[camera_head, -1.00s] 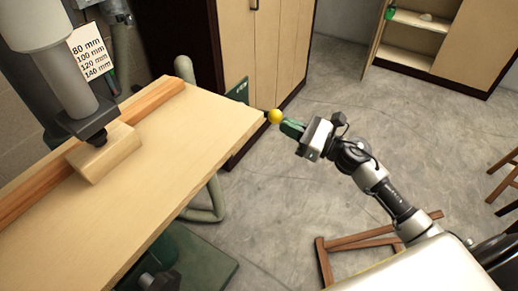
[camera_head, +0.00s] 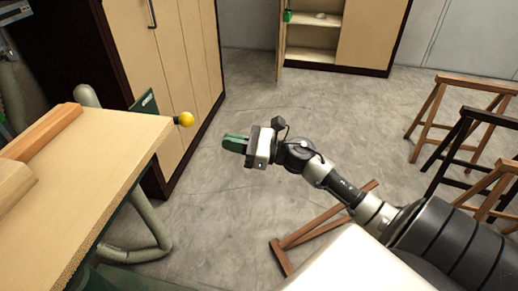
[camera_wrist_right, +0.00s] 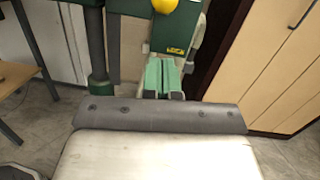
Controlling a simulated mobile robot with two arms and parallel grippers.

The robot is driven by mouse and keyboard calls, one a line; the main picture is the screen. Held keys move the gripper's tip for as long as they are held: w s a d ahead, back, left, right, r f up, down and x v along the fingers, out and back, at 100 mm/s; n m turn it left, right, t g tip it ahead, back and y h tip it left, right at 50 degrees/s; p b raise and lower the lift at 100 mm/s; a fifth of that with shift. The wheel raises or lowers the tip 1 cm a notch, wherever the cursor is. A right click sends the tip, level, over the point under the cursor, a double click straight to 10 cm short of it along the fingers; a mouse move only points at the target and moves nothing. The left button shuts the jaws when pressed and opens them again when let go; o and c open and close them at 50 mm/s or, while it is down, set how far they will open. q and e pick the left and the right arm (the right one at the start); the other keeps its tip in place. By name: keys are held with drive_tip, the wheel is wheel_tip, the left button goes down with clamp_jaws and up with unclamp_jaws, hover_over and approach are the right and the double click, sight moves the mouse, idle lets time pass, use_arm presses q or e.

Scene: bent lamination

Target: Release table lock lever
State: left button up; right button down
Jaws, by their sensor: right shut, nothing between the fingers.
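A yellow ball knob (camera_head: 186,118) shows just past the right edge of the light wooden machine table (camera_head: 120,146). It also shows at the top of the right wrist view (camera_wrist_right: 164,5), cut by the frame edge. I cannot make out the rest of a lever. My right gripper (camera_head: 226,143), with green fingers, is to the right of the knob and apart from it. Its fingers (camera_wrist_right: 165,70) are shut and empty in the wrist view, below the knob. My left gripper is out of view.
A wooden block (camera_head: 12,183) and a wooden fence strip (camera_head: 45,133) lie on the table. Tall cabinets (camera_head: 170,60) stand behind it. Stools (camera_head: 470,130) are at the right, and a wooden frame (camera_head: 325,230) is on the floor near my arm. Open floor lies around my gripper.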

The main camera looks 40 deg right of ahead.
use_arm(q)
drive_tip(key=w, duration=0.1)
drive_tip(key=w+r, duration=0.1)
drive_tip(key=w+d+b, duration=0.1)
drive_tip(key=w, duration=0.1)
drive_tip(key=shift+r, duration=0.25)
use_arm(e)
drive_tip(key=v, duration=0.6)
drive_tip(key=shift+w+f, duration=0.1)
drive_tip(key=shift+f, duration=0.1)
